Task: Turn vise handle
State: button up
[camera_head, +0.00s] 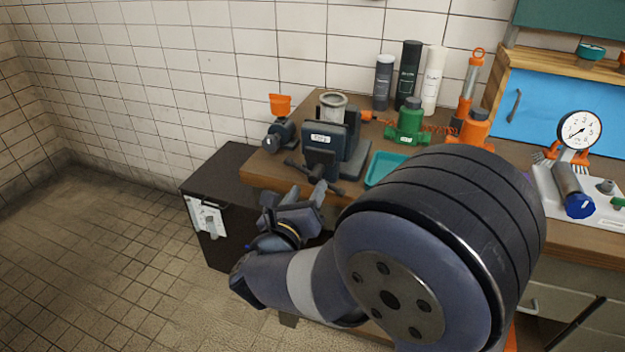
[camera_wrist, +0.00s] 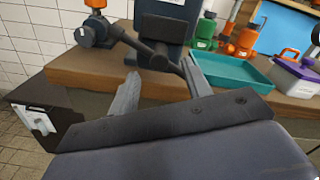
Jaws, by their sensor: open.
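My gripper (camera_head: 308,192) is just in front of the handle. In the wrist view my gripper (camera_wrist: 160,78) is open, one finger on each side of the screw end. I cannot tell whether either finger touches the bar.
A small dark device with an orange cup (camera_head: 280,104) stands left of the vise. A dark cabinet (camera_head: 215,165) stands left of the bench. The tiled floor (camera_head: 110,240) is clear.

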aim_at(313, 181)
jog(key=shift+x, duration=2.1)
grip_shut()
